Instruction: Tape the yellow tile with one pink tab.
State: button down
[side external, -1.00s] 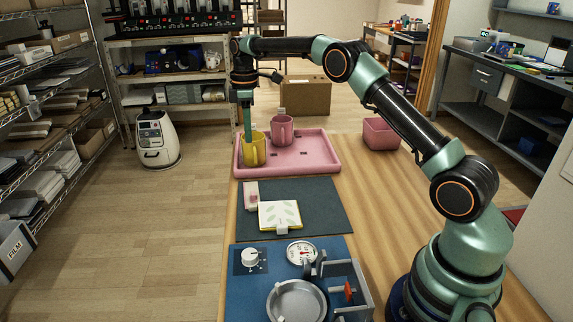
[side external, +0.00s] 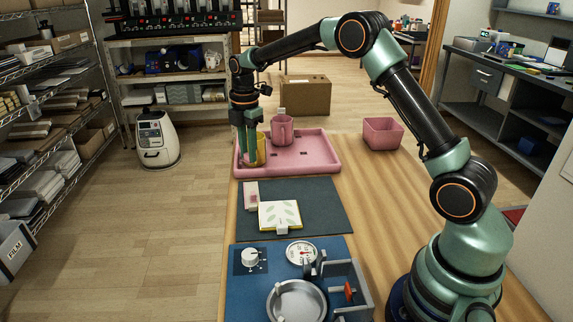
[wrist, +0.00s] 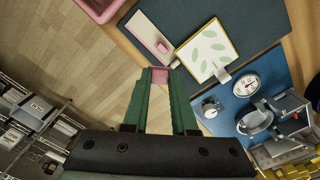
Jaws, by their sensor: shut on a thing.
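The yellow tile (side external: 280,214) has a pale face with green leaf shapes and a yellow rim, and lies on the dark mat (side external: 322,200). A light grey piece sits at its near edge. The tile also shows in the wrist view (wrist: 207,50). A pale card with a pink tab (side external: 251,196) lies beside the tile on the mat; the wrist view shows it too (wrist: 150,36). My gripper (side external: 249,160) is in front of the yellow mug, above the work area. In the wrist view, its fingertips are shut on a small pink tab (wrist: 160,75), apart from the tile.
A pink tray (side external: 315,150) holds a pink mug (side external: 282,130) and the yellow mug (side external: 261,148), partly hidden by my fingers. The blue press base (side external: 270,270), with a dial and gauge, stands at the near end. A pink bin (side external: 382,133) is at the right.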

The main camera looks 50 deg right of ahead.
aim_at(264, 214)
jog(key=s+a+f+n, duration=0.1)
jog(key=s+f+n, duration=0.1)
jog(key=s+a+f+n, duration=0.1)
jog(key=s+n, duration=0.1)
jog(key=s, duration=0.1)
jog(key=s+a+f+n, duration=0.1)
jog(key=s+f+n, duration=0.1)
jog(key=shift+s+f+n, duration=0.25)
jog(key=shift+f+n, duration=0.05)
jog(key=shift+f, duration=2.6)
jog(key=shift+f, duration=0.55)
jog(key=c, duration=0.6)
grip_release()
jog(key=shift+c, duration=0.2)
notch_tip(264, 214, up, 12)
jog(key=s+a+r+m+t, duration=0.1)
jog(key=s+r+m+t, duration=0.1)
jog(key=s+r+m, duration=0.3)
jog(key=s+a+r+m+t, duration=0.1)
jog(key=s+r+m+t, duration=0.2)
jog(key=s+r+m, duration=0.3)
jog(key=s+m, duration=0.5)
jog(key=m, duration=0.8)
jog(key=shift+a, duration=0.2)
